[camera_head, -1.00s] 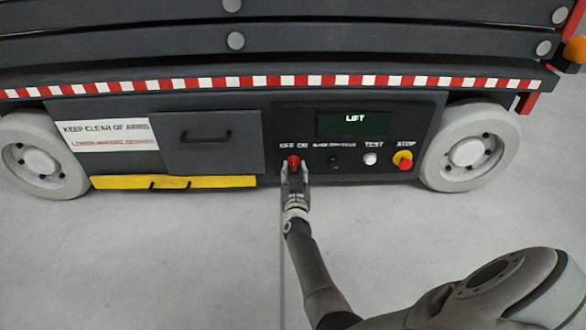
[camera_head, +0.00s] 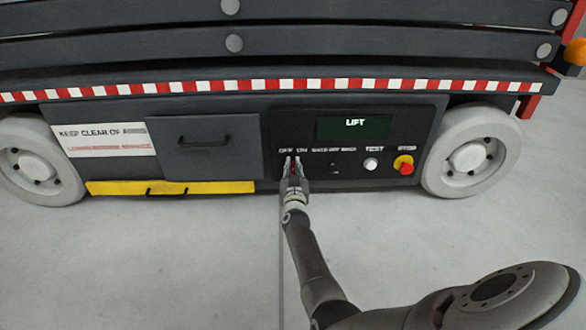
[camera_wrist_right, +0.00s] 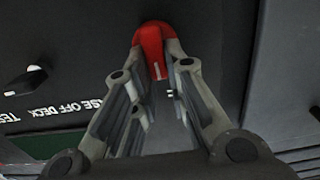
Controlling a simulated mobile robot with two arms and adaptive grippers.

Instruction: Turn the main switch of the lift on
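The main switch is a red knob (camera_head: 293,170) on the dark control panel of the lift, below the OFF and ON labels. It also shows at the top of the right wrist view (camera_wrist_right: 152,45), with a short white mark on it. My right gripper (camera_head: 294,165) reaches up to the panel with one finger on each side of the knob. In the right wrist view its fingertips (camera_wrist_right: 156,52) seem to press on the knob, hiding its sides. Which label the knob points to is hard to tell. My left gripper is in neither view.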

